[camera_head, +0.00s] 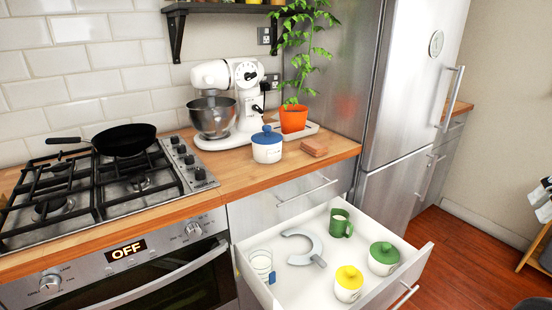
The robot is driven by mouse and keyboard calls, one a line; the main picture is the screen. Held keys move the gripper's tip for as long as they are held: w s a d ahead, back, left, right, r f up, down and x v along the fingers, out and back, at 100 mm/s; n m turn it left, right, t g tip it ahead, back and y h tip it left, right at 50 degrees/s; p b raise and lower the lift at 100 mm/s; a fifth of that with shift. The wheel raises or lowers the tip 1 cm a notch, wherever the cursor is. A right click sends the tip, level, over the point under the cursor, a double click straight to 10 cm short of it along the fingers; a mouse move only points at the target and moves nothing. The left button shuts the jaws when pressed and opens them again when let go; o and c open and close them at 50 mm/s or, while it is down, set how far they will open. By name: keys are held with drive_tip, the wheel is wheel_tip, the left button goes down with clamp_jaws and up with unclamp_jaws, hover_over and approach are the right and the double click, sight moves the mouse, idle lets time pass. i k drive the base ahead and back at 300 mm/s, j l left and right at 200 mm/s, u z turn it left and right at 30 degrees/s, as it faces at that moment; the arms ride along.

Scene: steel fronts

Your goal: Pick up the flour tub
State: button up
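Three white lidded tubs are in view, and I cannot read which one is the flour tub. A tub with a blue lid (267,146) stands upright on the wooden counter, in front of the stand mixer. A tub with a yellow lid (348,285) and a tub with a green lid (383,259) stand upright in the open drawer (327,217), near its front right. The green-lidded one is behind and to the right of the yellow-lidded one. My gripper is not in view.
The stand mixer (244,122), an orange plant pot (293,119) and a brown block (314,147) are on the counter. A hob with a black pan (124,140) is left.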

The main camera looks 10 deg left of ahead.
sight(263, 154)
drive_tip(key=j, duration=2)
